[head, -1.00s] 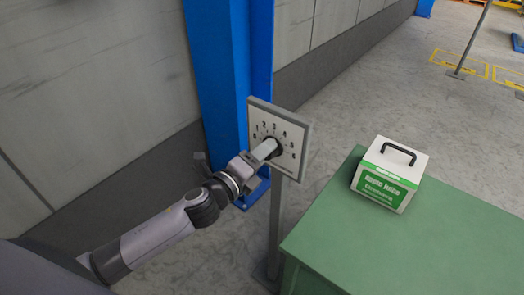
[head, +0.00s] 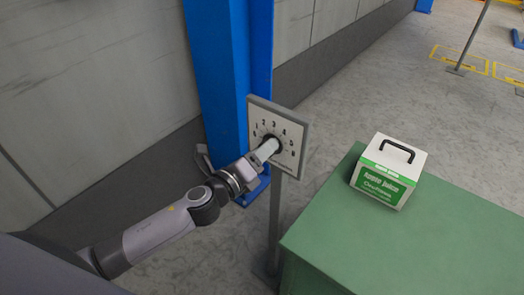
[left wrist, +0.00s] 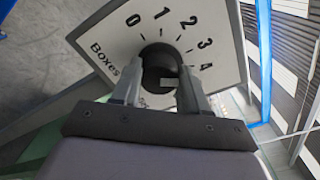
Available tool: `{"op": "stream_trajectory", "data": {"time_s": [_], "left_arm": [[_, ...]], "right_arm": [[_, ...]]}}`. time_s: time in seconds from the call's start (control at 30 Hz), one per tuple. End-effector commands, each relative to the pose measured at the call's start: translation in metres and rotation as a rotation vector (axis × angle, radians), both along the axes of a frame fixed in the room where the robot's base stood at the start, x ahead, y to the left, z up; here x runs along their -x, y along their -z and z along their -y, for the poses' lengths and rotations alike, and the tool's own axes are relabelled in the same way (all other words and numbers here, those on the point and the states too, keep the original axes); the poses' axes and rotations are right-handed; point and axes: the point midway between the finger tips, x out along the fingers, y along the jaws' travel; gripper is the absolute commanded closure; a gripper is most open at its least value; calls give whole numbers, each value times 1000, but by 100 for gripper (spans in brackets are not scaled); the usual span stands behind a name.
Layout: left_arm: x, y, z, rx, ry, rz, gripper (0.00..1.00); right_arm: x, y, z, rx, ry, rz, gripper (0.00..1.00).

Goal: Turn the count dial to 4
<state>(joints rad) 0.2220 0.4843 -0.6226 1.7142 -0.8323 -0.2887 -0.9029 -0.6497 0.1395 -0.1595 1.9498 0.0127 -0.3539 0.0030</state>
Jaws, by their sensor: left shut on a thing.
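The count dial is a dark round knob (left wrist: 158,62) in the middle of a white square panel (head: 290,115) with a grey frame, on a post. In the left wrist view the panel (left wrist: 112,36) looks tilted, with the numbers 0, 1, 2, 3 and 4 around the knob and the word "Boxes" at left. My left gripper (head: 265,149) reaches the panel from the left; in the left wrist view its fingers (left wrist: 161,84) are shut on the knob, one on each side. The fingers hide the knob's lower part, and I cannot tell which number it points to. My right gripper is not in view.
A green table (head: 400,245) stands at right of the post, carrying a white and green box (head: 388,172) with a black handle. A blue column (head: 220,75) and the grey wall (head: 90,80) are behind my left arm. Open floor lies beyond the table.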

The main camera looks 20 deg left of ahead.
Motion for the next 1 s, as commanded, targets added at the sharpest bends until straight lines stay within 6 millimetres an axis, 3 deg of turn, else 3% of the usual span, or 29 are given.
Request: {"op": "stream_trajectory", "data": {"time_s": [0.07, 0.1, 0.13, 0.17, 0.57, 1.0], "left_arm": [[0, 0, 0, 0, -1, 1, 87], [0, 0, 0, 1, -1, 0, 43], [0, 0, 0, 1, -1, 0, 33], [0, 0, 0, 1, -1, 0, 31], [7, 1, -3, 0, 0, -2, 31], [59, 0, -21, 0, 0, -1, 31]], "right_arm": [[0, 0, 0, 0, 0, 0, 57], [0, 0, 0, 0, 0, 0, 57], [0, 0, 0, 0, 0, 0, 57], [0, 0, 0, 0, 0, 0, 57], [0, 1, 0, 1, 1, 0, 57], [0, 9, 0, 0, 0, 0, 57]]}}
